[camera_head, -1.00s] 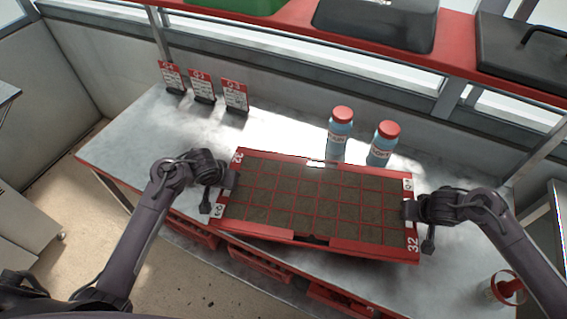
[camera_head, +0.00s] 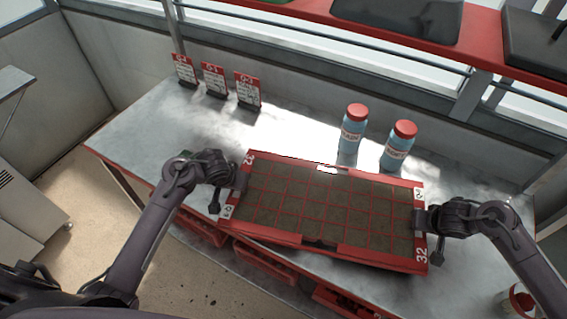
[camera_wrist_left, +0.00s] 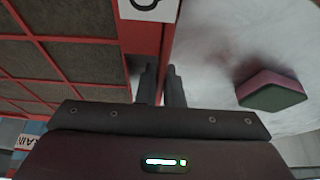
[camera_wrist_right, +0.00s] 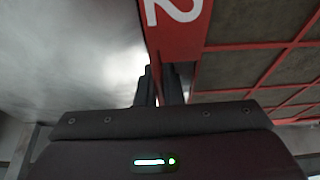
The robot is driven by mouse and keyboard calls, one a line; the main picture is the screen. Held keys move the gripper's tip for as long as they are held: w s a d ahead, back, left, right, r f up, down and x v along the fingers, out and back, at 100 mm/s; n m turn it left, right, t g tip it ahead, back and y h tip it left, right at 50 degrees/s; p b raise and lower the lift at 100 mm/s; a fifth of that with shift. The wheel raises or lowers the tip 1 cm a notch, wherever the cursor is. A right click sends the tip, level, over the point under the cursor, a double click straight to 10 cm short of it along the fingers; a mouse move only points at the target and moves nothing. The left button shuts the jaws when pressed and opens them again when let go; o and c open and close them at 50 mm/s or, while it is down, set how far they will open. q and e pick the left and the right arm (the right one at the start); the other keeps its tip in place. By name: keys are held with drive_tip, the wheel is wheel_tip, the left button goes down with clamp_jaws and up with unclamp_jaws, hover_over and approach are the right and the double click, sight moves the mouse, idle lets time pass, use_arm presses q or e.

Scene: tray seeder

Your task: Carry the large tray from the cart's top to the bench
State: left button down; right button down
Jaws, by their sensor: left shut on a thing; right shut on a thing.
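The large tray (camera_head: 385,262) is red-rimmed, with soil-filled cells and white number labels at its ends. It is over the bench (camera_head: 135,130), its long near side along the bench's front edge. I cannot tell whether its underside touches the bench top. My left gripper (camera_head: 238,183) is shut on the tray's left end wall; that wall also shows between the fingers in the left wrist view (camera_wrist_left: 158,70). My right gripper (camera_head: 420,219) is shut on the right end wall, seen too in the right wrist view (camera_wrist_right: 163,70).
Two blue bottles with red caps (camera_head: 352,130) (camera_head: 398,147) stand just behind the tray. Several red-topped cards (camera_head: 214,80) stand at the back left. A green and pink block (camera_wrist_left: 272,92) lies beside the left gripper. A red-and-white container (camera_head: 517,301) is at the front right. Red crates (camera_head: 265,262) sit below.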

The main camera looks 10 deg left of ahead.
use_arm(q)
drive_tip(key=shift+f+b, duration=0.45)
drive_tip(key=shift+f, duration=0.15)
use_arm(e)
drive_tip(key=shift+f, duration=0.55)
use_arm(q)
drive_tip(key=c, duration=1.6)
unclamp_jaws()
drive_tip(key=shift+s, duration=0.1)
use_arm(e)
drive_tip(key=c, duration=1.6)
unclamp_jaws()
drive_tip(key=shift+s, duration=0.1)
use_arm(q)
drive_tip(key=shift+o, duration=0.2)
drive_tip(key=shift+r, duration=0.15)
use_arm(e)
drive_tip(key=shift+o, duration=0.2)
